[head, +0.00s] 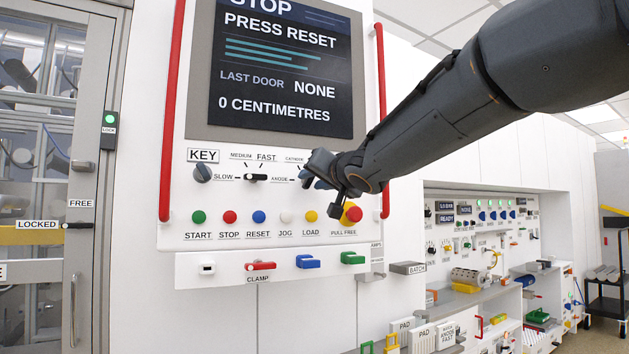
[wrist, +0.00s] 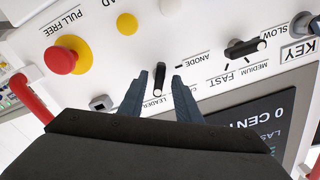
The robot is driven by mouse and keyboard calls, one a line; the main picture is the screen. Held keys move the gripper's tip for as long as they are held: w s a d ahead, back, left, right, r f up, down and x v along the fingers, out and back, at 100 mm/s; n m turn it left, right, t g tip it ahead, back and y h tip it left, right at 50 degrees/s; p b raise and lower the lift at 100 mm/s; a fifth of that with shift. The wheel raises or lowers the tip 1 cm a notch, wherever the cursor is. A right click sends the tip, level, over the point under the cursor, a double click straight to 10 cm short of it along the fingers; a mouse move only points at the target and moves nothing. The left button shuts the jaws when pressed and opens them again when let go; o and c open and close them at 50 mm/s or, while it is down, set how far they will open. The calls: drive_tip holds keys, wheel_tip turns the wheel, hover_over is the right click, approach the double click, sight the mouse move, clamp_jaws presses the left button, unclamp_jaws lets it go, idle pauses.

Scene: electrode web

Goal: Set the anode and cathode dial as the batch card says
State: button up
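The anode and cathode dial (wrist: 159,76) is a small black knob with a pale tip, in the upside-down wrist view. Its pale tip points down in that picture, towards the LEADER label (wrist: 153,102). The ANODE label (wrist: 197,58) is to its right; the CATHODE label is partly covered by a finger. My gripper (wrist: 158,80) is open, one finger on each side of the dial, with visible gaps. In the head view my gripper (head: 320,170) hides the dial. A card (head: 447,334) at the lower right appears to read ANODE FAST; its small print is unclear.
The speed dial (head: 256,177) and key switch (head: 202,172) are left of my gripper. A row of buttons and the red PULL FREE knob (head: 352,213) are below. Red rails (head: 382,120) flank the panel. A BATCH holder (head: 408,268) is lower right.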

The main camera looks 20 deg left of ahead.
clamp_jaws()
drive_tip(key=n+p, duration=0.1)
drive_tip(key=n, duration=0.4)
drive_tip(key=shift+n, duration=0.3)
drive_tip(key=n, duration=0.5)
drive_tip(key=shift+d, duration=0.1)
drive_tip(key=n+b, duration=0.1)
drive_tip(key=n, duration=0.5)
drive_tip(key=shift+w+n, duration=0.1)
drive_tip(key=shift+n, duration=0.2)
drive_tip(key=n+b, duration=0.1)
drive_tip(key=n, duration=0.5)
drive_tip(key=shift+n+b, duration=0.3)
drive_tip(key=shift+b, duration=0.1)
